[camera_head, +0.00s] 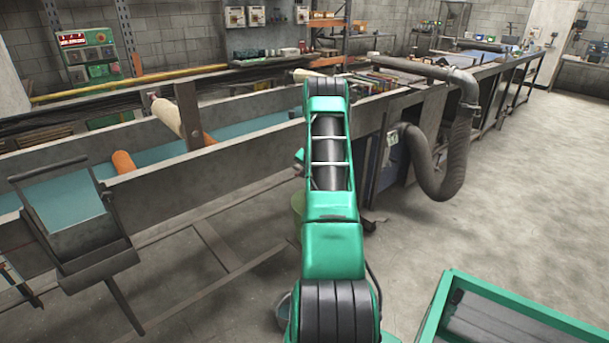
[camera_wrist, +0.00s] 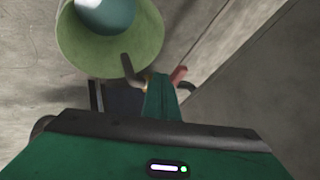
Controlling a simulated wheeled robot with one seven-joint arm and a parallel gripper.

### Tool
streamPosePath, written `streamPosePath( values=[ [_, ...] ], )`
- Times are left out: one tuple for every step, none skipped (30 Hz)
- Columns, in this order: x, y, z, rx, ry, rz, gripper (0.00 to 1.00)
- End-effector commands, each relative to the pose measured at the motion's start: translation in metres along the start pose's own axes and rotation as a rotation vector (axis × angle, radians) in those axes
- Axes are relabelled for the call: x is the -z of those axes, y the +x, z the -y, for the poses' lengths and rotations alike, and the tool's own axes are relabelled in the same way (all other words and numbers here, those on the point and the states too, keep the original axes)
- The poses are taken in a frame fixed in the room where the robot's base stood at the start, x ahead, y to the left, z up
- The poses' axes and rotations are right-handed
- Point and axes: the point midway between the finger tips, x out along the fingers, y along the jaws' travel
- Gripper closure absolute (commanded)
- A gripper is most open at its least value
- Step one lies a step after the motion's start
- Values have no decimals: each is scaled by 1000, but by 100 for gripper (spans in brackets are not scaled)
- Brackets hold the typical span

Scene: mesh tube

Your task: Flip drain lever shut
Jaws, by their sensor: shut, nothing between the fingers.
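In the wrist view a small red piece (camera_wrist: 179,74), which looks like the drain lever's handle, shows just beyond my gripper (camera_wrist: 158,82). My gripper is shut and empty, with its tip close to the red piece; I cannot tell whether they touch. Dark, bent parts show on both sides of the tip. The rest of the lever and its valve is hidden or too dark to make out. In the head view my own green arm reaches forward over the floor beside the long trough and hides my gripper and most of the lever area.
A pale green bucket-like vessel (camera_wrist: 145,45) stands close to my gripper's left; its edge shows beside my arm in the head view (camera_head: 297,203). The long metal trough (camera_head: 160,185) runs along the left. A thick grey hose (camera_head: 457,150) hangs right of my arm.

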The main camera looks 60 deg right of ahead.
Motion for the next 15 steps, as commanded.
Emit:
streamPosePath(
  values=[
    [0, -4, -6, -3, 2, -1, 100],
    [0, -6, -9, -3, 3, -2, 100],
    [0, -8, -13, -3, 2, -3, 100],
    [-2, -10, -17, -4, 2, -3, 100],
    [-3, -13, -20, -4, 1, -2, 100],
    [-4, -21, -16, -1, -3, -3, 100],
    [-3, -27, -15, 0, -3, -4, 100],
    [-3, -32, -16, -1, -2, -4, 100],
    [-2, -40, -16, -1, -1, -5, 100],
    [-2, -45, -17, -2, -1, -5, 100],
    [-2, -51, -17, -2, 0, -5, 100],
    [-2, -58, -17, -3, 0, -6, 100],
    [-2, -64, -17, -3, 0, -5, 100],
    [-2, -69, -17, -2, 0, -6, 100],
    [-3, -75, -17, -2, 0, -5, 100]
  ],
)
